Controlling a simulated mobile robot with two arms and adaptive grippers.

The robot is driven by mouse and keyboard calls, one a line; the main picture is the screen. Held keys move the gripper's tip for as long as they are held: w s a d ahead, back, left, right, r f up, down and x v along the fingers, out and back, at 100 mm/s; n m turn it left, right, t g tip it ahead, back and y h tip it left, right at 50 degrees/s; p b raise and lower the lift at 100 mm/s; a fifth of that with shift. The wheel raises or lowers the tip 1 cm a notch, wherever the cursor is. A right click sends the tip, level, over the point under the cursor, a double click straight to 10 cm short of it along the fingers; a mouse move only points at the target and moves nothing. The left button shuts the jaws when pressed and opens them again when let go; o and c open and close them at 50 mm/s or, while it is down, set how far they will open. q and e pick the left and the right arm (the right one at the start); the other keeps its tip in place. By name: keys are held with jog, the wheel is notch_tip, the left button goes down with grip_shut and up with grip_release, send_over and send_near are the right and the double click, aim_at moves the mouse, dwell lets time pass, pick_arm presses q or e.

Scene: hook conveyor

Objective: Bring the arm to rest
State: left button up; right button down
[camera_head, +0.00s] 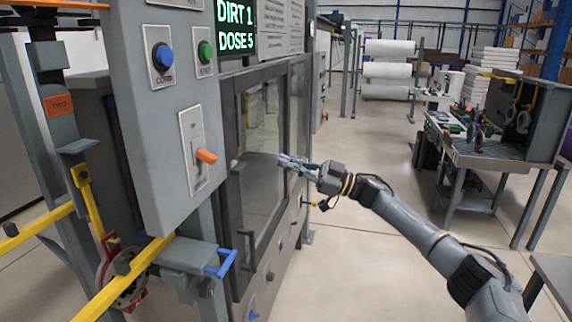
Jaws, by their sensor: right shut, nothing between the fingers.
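My right arm (415,228) comes in from the lower right and reaches toward the middle of the head view. My right gripper (284,160) is shut and empty. In the picture its fingers overlap the frame of the glass door (262,130) on the grey machine; I cannot tell whether they touch it. My left gripper is out of view.
A control panel (155,120) with blue and green buttons and an orange-tipped lever (206,156) stands at the left. Yellow rails (125,280) cross the lower left. A workbench (480,155) with tools stands at the right. Open floor (365,150) lies between.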

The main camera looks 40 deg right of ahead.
dwell(0.3)
jog(key=w+d+f+m+t+h+b, duration=0.2)
jog(key=f+m+h, duration=0.7)
jog(key=f, duration=2)
jog(key=s+a+f+m+g+h, duration=0.15)
jog(key=s+f, duration=0.35)
jog(key=f, duration=0.6)
jog(key=s+a+f+g+h, duration=0.25)
jog(key=s+f, duration=0.25)
jog(key=f, duration=0.6)
jog(key=s+a+f+m+g+h, duration=0.15)
jog(key=s+f, duration=0.45)
jog(key=f, duration=0.6)
jog(key=s+a+f+g+h, duration=0.1)
jog(key=s+a+f+g, duration=0.35)
jog(key=s+f, duration=0.8)
jog(key=s+a+f+g, duration=0.2)
jog(key=s+a, duration=0.2)
jog(key=s, duration=0.5)
jog(key=s+a+f+g, duration=0.2)
jog(key=s+a+f, duration=0.1)
jog(key=s, duration=0.6)
jog(key=s+a+f+n+g, duration=0.1)
jog(key=s+a+f+g, duration=0.1)
jog(key=s+a, duration=0.3)
jog(key=s, duration=0.4)
jog(key=shift+s+a+f+b, duration=0.2)
jog(key=shift+a+f+b, duration=0.1)
jog(key=shift+b, duration=0.1)
